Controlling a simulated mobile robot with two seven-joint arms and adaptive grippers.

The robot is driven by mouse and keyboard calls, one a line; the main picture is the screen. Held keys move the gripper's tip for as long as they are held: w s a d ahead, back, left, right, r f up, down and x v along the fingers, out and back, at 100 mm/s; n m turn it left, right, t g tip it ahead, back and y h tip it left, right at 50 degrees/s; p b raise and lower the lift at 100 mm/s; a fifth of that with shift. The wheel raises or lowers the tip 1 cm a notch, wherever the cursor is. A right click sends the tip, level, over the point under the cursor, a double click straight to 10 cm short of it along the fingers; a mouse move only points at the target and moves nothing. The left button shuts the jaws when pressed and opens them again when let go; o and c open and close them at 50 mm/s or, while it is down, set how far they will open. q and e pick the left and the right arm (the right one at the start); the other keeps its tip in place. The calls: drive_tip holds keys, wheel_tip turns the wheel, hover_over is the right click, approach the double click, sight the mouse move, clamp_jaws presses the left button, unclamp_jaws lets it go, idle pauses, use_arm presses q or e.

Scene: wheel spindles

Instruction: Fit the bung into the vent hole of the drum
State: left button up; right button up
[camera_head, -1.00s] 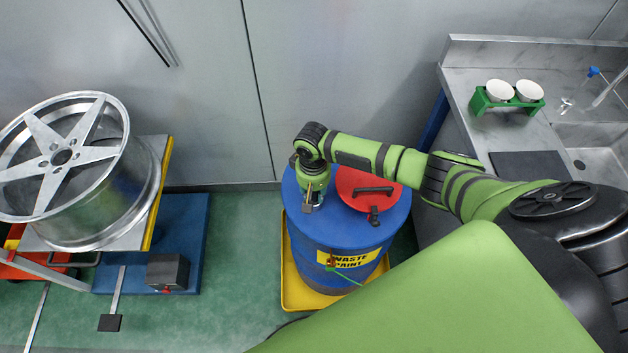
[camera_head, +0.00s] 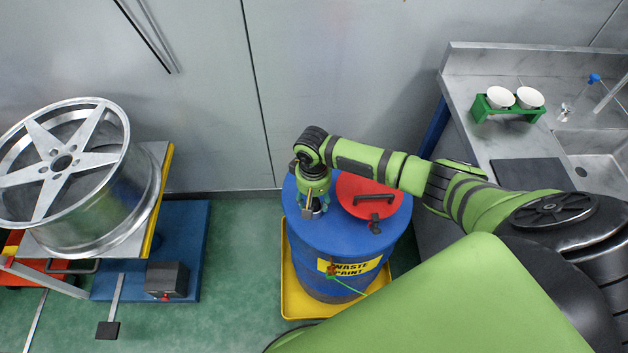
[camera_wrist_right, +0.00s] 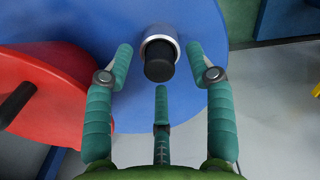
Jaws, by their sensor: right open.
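The blue drum (camera_head: 340,255) stands upright with a yellow "WASTE PAINT" label. My right gripper (camera_head: 313,207) is above the left part of its top. In the right wrist view its fingers (camera_wrist_right: 160,75) are spread open. The black bung (camera_wrist_right: 159,69) stands between them, with a gap to each side finger. A silver collar (camera_wrist_right: 157,38) on the blue drum top surrounds the bung's far end. The bung appears to sit in the collar; how deep it goes is hidden. My left gripper is not in view.
A red lid flap (camera_head: 357,192) with a dark handle covers the right part of the drum top. The drum stands in a yellow tray (camera_head: 292,295). A steel sink bench (camera_head: 480,75) is at the right, a wheel rim (camera_head: 90,215) at the left.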

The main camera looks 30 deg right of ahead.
sight(314, 201)
wheel_tip(314, 201, up, 10)
drive_tip(key=shift+r, duration=0.2)
idle(0.6)
